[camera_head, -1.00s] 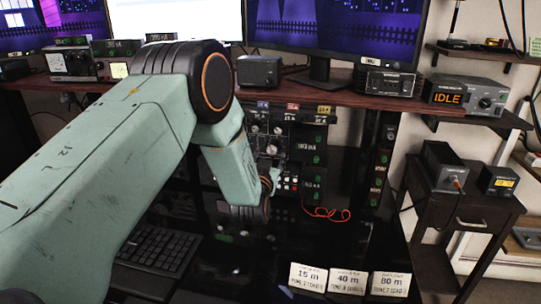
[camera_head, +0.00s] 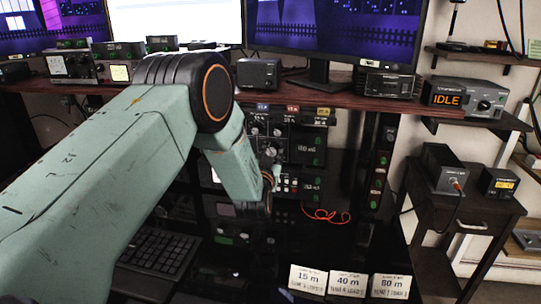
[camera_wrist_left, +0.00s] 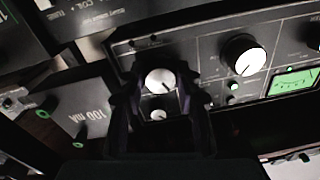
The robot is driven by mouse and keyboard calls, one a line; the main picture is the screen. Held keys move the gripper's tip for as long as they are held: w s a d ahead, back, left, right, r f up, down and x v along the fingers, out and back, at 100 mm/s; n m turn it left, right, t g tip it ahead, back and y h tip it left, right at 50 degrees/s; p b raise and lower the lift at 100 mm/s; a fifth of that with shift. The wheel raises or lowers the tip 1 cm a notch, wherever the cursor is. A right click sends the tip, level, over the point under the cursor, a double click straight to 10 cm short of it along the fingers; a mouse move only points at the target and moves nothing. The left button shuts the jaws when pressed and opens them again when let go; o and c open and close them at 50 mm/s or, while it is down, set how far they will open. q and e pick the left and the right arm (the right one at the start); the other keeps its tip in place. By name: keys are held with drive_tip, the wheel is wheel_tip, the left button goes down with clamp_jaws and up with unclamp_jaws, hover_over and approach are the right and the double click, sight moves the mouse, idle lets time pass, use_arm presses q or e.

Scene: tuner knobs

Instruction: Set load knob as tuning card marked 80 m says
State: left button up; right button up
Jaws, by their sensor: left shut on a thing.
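The white tuning card marked 80 m (camera_head: 391,287) stands at the right end of a row of cards at the bottom of the head view; its lower line is too small to read surely. The tuner panel with knobs (camera_head: 270,135) is behind my left arm. My left gripper (camera_head: 268,185) is at the front of this panel, partly hidden by its own wrist. In the left wrist view its dark fingers (camera_wrist_left: 158,92) are on both sides of a white-faced knob (camera_wrist_left: 159,80), shut on it. A smaller knob (camera_wrist_left: 158,114) shows just below. The knob's label is hidden.
Cards marked 15 m (camera_head: 308,280) and 40 m (camera_head: 348,283) stand left of the 80 m card. Another large knob (camera_wrist_left: 243,55) and a green-lit meter (camera_wrist_left: 293,82) are on the panel to the right. A box reading IDLE (camera_head: 465,98) sits on the right shelf.

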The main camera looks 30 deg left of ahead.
use_arm(q)
drive_tip(key=c, duration=0.4)
drive_tip(key=shift+n, duration=1)
drive_tip(key=o, duration=1.1)
drive_tip(key=shift+o, duration=0.2)
drive_tip(key=v, duration=1.2)
drive_tip(key=shift+r, duration=0.1)
